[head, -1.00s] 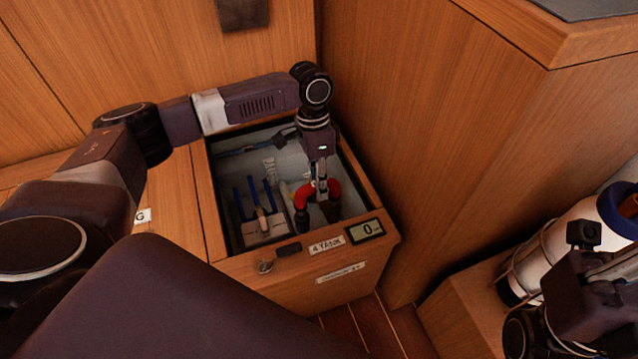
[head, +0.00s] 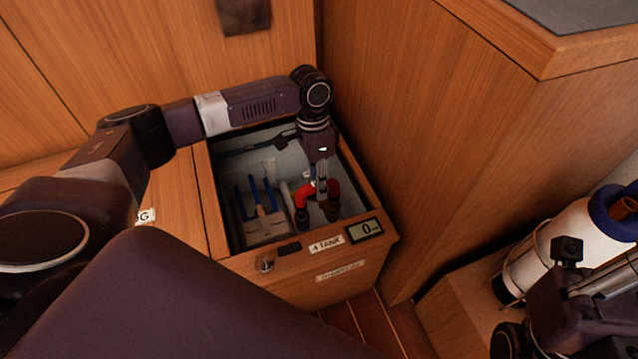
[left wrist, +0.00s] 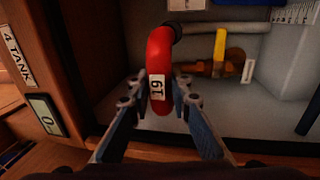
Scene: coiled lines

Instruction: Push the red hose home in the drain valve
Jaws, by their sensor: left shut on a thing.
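In the left wrist view the red hose (left wrist: 160,50) bears a tag marked 19. My left gripper (head: 320,186) reaches down into the locker and is shut on the hose, its fingers on both sides of the tag. A brass valve with a yellow lever (left wrist: 220,45) shows behind it; I cannot tell if this is the drain valve, or how far the hose is seated. My right arm shows at the lower right; its gripper (head: 602,270) is only partly visible.
The wooden locker rim (head: 205,205) surrounds the opening, with a display (head: 365,230) reading 0 and a 4 TANK label (head: 326,245) in front. Blue upright parts (head: 254,190) stand left of the hose. A tall wooden cabinet (head: 430,130) bounds the right.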

